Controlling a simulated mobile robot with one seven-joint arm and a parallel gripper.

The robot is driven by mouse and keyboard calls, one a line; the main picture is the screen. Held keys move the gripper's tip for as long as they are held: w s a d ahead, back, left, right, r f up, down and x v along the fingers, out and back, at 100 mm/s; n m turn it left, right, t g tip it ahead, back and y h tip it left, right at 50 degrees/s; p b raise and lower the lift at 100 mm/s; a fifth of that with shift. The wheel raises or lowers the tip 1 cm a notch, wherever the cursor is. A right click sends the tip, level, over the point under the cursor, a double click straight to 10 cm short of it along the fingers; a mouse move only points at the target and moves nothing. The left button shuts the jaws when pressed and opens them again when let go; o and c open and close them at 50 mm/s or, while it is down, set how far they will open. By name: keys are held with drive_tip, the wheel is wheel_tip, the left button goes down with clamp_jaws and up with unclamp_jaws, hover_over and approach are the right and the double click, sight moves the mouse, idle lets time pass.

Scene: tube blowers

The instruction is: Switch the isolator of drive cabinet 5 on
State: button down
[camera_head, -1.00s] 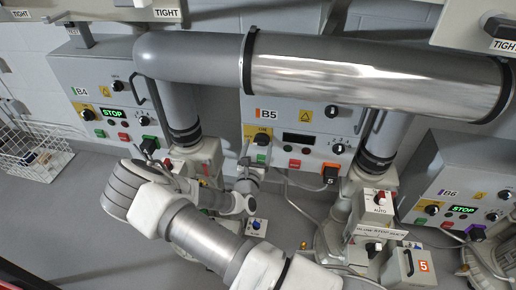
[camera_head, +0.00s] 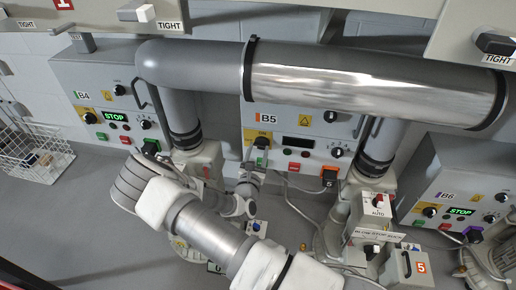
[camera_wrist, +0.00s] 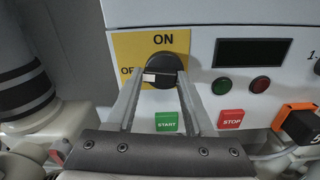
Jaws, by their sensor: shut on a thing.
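Drive cabinet B5 (camera_head: 290,122) is a grey box with an orange mark. Its isolator (camera_wrist: 164,66) is a black rotary knob on a yellow plate, with ON above and OFF at the left. The knob's pale mark lies towards the left, on the OFF side. My gripper (camera_wrist: 163,82) has a finger on each side of the knob and is shut on it. In the head view, my gripper (camera_head: 259,158) is in front of the isolator and partly hides it. The B5 display (camera_head: 298,139) is dark.
Below the isolator are a green START button (camera_wrist: 166,121) and a red STOP button (camera_wrist: 231,119). Cabinets B4 (camera_head: 112,98) and B6 (camera_head: 455,195) show a green STOP display. A thick pipe (camera_head: 370,82) runs above B5. Switch boxes stand at the right.

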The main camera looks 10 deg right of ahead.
drive_tip(key=m+p, duration=0.3)
drive_tip(key=shift+d+r+m, duration=0.1)
drive_tip(key=shift+r+m, duration=0.15)
drive_tip(key=shift+m, duration=0.05)
drive_tip(key=m+p, duration=0.3)
drive_tip(key=m, duration=0.1)
drive_tip(key=shift+s+m, duration=0.1)
drive_tip(key=shift+m, duration=0.2)
drive_tip(key=m+p, duration=0.1)
drive_tip(key=m, duration=0.3)
drive_tip(key=shift+d+p, duration=0.1)
drive_tip(key=shift+p, duration=0.3)
drive_tip(key=shift+m+p, duration=0.4)
drive_tip(key=shift+m, duration=1.7)
drive_tip(key=shift+c, duration=1.4)
unclamp_jaws()
drive_tip(key=shift+s, duration=0.15)
drive_tip(key=p+v, duration=0.2)
drive_tip(key=v, duration=1.5)
